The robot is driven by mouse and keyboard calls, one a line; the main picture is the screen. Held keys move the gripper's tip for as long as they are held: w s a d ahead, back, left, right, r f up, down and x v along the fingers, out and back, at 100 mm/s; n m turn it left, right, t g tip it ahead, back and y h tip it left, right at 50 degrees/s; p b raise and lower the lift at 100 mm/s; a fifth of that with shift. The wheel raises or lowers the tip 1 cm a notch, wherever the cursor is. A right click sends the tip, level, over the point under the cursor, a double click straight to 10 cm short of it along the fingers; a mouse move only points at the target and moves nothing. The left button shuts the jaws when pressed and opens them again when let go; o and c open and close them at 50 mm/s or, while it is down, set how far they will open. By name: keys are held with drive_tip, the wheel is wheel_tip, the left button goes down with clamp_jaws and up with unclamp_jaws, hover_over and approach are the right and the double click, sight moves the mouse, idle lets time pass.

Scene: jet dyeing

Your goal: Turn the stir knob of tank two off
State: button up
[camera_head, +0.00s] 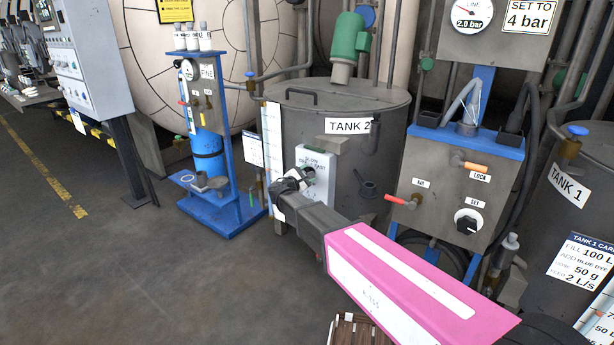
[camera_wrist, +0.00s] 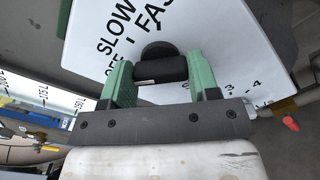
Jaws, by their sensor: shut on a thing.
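The stir knob (camera_wrist: 160,66) is a black knob on a white panel (camera_wrist: 225,40) marked OFF, SLOW and FAST. In the wrist view my gripper (camera_wrist: 160,72) has its green fingers on both sides of the knob, shut on it. In the head view my gripper (camera_head: 301,181) reaches the white panel (camera_head: 318,160) on the front of tank two (camera_head: 370,150), which bears a TANK 2 label. The knob's pointer is hidden, so its setting cannot be told. The OFF mark is partly covered by the left finger.
Right of tank two stands a grey control box (camera_head: 440,170) with a red-handled AIR valve (camera_head: 398,200) and a black SET knob (camera_head: 468,220). A blue stand (camera_head: 225,215) with a blue cylinder is at the left. Open floor (camera_head: 110,270) lies at the lower left.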

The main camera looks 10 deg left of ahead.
drive_tip(key=shift+n, duration=0.3)
drive_tip(key=shift+f, duration=0.1)
drive_tip(key=o, duration=0.9)
drive_tip(key=shift+s, duration=0.1)
drive_tip(key=v, duration=1)
drive_tip(key=shift+s+a, duration=0.2)
drive_tip(key=shift+s, duration=0.1)
